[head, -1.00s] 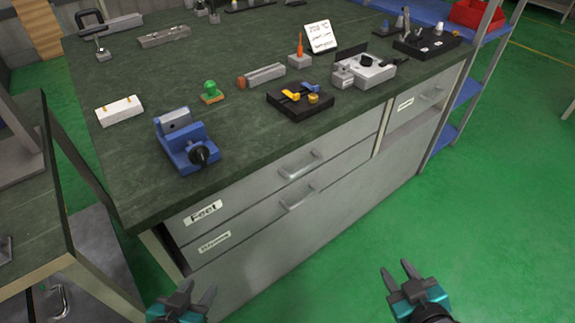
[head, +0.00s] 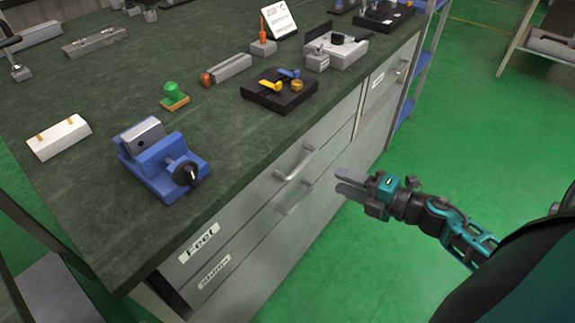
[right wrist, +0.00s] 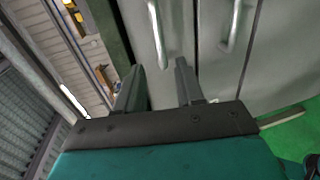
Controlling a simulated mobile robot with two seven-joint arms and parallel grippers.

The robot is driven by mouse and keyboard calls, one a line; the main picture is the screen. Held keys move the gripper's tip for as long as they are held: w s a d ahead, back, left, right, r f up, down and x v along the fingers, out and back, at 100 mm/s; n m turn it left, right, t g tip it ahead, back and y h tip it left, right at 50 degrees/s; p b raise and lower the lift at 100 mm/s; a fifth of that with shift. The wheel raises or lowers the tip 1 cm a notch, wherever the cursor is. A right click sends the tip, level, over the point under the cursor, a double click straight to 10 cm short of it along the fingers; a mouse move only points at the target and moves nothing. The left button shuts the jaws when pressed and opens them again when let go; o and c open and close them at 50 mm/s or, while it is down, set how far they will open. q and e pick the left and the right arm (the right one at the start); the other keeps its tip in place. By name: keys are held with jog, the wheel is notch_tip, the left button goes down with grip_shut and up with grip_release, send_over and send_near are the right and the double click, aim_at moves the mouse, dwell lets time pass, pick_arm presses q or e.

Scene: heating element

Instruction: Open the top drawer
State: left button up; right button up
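The top drawer, labelled "Feet" (head: 198,243), is shut in the grey cabinet front just under the dark green worktop. Its bar handle (head: 297,163) is clear of any gripper. My right gripper (head: 340,182) is to the right of the handle, apart from it, with its fingers pointing toward the cabinet. In the right wrist view its two fingers (right wrist: 156,72) are spread with nothing between them. The top drawer's handle (right wrist: 157,35) shows ahead of the gap, beside the worktop edge. My left gripper is out of view.
A second drawer, labelled "Shims" (head: 214,272), with its own handle (head: 295,197), lies directly below. A blue vise (head: 160,165) and a black tray (head: 279,95) stand on the worktop (head: 110,205). The green floor (head: 440,130) is open to the right.

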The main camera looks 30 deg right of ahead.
aim_at(305, 167)
jog(key=b+x, duration=0.1)
jog(key=x, duration=1.1)
jog(key=shift+w+f, duration=0.1)
jog(key=shift+w, duration=0.05)
grip_shut()
